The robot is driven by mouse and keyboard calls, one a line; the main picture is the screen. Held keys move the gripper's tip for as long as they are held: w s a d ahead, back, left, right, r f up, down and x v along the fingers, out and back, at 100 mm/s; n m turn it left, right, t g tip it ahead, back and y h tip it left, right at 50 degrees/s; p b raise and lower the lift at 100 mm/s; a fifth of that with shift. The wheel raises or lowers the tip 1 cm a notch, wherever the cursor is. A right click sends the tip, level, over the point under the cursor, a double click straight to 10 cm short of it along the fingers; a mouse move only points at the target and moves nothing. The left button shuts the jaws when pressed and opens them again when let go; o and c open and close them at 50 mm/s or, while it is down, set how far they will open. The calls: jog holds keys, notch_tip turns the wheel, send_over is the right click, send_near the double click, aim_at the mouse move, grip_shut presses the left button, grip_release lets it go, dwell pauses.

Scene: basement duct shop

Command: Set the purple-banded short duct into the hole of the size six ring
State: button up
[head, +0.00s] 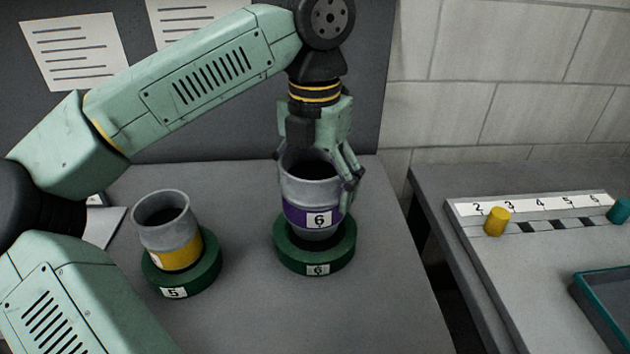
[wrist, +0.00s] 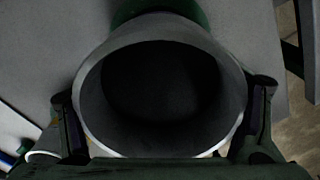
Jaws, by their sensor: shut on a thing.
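The purple-banded short duct (head: 299,214) is a grey open cylinder with a 6 label on its band. My gripper (head: 322,172) is shut on it near its upper rim, a finger on either side. The duct stands about upright over the green size six ring (head: 284,252), its narrower lower end at the ring's hole. I cannot tell how far that end is inside. In the wrist view the duct's open mouth (wrist: 92,100) faces the camera between the fingers, and a piece of the green ring (wrist: 190,10) shows beyond it.
A yellow-banded duct (head: 165,222) sits in a green ring labelled 5 (head: 208,268) to the left. A side bench at right holds a numbered strip (head: 540,206), a yellow peg (head: 497,221), a teal peg (head: 619,211) and a teal-rimmed tray (head: 590,300). The table front is clear.

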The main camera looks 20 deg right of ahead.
aim_at(315, 179)
jog(key=shift+f, duration=0.15)
jog(key=shift+f+b, duration=1.7)
jog(key=shift+f, duration=0.3)
jog(key=o, duration=1.8)
jog(key=shift+r, duration=0.15)
notch_tip(315, 179, up, 12)
jog(key=shift+f, duration=0.1)
